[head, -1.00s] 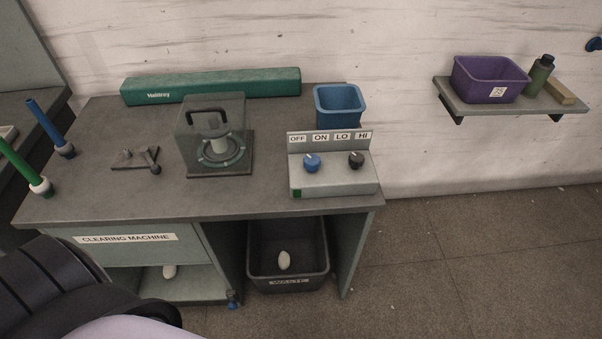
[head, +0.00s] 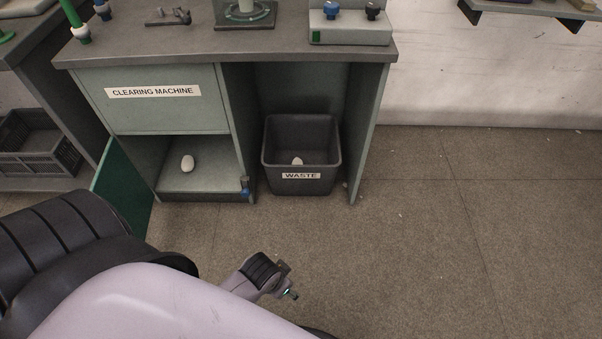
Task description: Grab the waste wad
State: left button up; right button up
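A small whitish wad (head: 187,163) lies on the floor of the open lower compartment under the clearing machine drawer. A second pale wad (head: 297,161) lies inside the dark waste bin (head: 314,153), partly hidden by the bin's front rim. My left arm comes in from the lower left. What looks like its wrist end and gripper (head: 286,282) is over the floor, in front of and below the bin, apart from both wads. Its fingers are too small and foreshortened to read. My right gripper is not in view.
The compartment's side panels and the bench top (head: 240,44) bound the spaces below. A blue-ended fitting (head: 245,186) is at the compartment's front right corner. A green panel (head: 125,188) stands at the left. The floor (head: 440,240) to the right is clear.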

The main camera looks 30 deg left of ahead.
aim_at(187, 164)
jog(key=u, duration=2)
jog(key=i+j+u, duration=0.25)
jog(key=i, duration=0.2)
jog(key=i+j+u, duration=0.25)
jog(key=i, duration=0.2)
jog(key=i+j+u, duration=0.1)
jog(key=i+u, duration=0.15)
jog(key=i, duration=0.2)
